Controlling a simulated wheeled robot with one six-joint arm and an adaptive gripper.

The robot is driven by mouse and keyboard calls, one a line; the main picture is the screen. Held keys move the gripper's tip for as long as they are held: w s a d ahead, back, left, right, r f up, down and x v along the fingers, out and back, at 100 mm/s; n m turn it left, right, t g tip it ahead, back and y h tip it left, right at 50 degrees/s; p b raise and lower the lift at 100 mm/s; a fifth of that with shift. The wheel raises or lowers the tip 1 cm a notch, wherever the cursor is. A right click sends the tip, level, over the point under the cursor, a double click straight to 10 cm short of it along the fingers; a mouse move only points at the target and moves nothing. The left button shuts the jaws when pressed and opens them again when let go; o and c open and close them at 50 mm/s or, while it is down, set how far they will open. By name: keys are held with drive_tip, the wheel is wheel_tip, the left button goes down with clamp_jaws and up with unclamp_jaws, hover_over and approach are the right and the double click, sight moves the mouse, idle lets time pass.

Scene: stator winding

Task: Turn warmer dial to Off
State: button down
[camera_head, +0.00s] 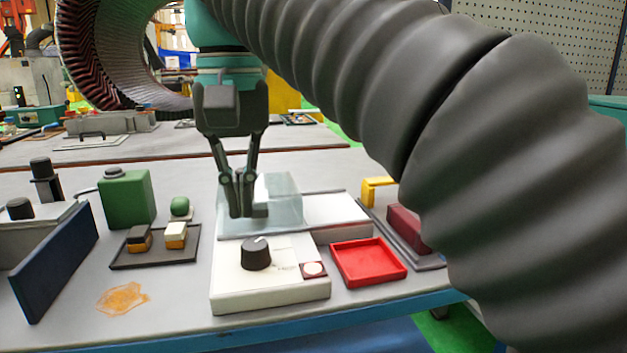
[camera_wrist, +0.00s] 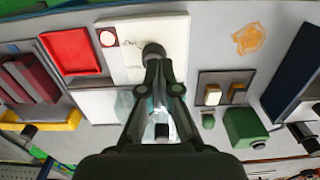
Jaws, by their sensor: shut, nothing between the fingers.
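The warmer is a white box (camera_head: 285,294) near the front edge of the table, with a black dial (camera_head: 256,254) on its top. The dial has a light pointer mark on it; the printed labels beside it are too small to read. My gripper (camera_head: 248,212) is shut and empty, pointing down behind the dial and in front of or over a clear glass-like cover (camera_head: 284,190). In the wrist view the dial (camera_wrist: 153,50) shows just beyond my fingertips (camera_wrist: 154,66). I cannot tell whether they touch it, though the head view shows them apart.
A red tray (camera_head: 368,262) sits right of the warmer, beside a round white button (camera_head: 313,269). A dark tray (camera_head: 190,250) with small blocks, a green box (camera_head: 127,198) and a navy panel (camera_head: 55,262) stand left. An orange patch (camera_head: 122,298) lies on the table front.

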drive_tip(key=shift+f+b, duration=1.65)
drive_tip(key=shift+f, duration=1.85)
drive_tip(key=shift+w+d+r+p, duration=0.1)
drive_tip(key=shift+d+p, duration=0.7)
drive_tip(key=shift+p, duration=0.35)
drive_tip(key=shift+w+d+p, duration=0.25)
drive_tip(key=shift+d+p, duration=0.15)
drive_tip(key=shift+p, duration=0.1)
drive_tip(key=shift+s+d, duration=0.25)
drive_tip(key=shift+s, duration=0.1)
drive_tip(key=shift+r, duration=2.9)
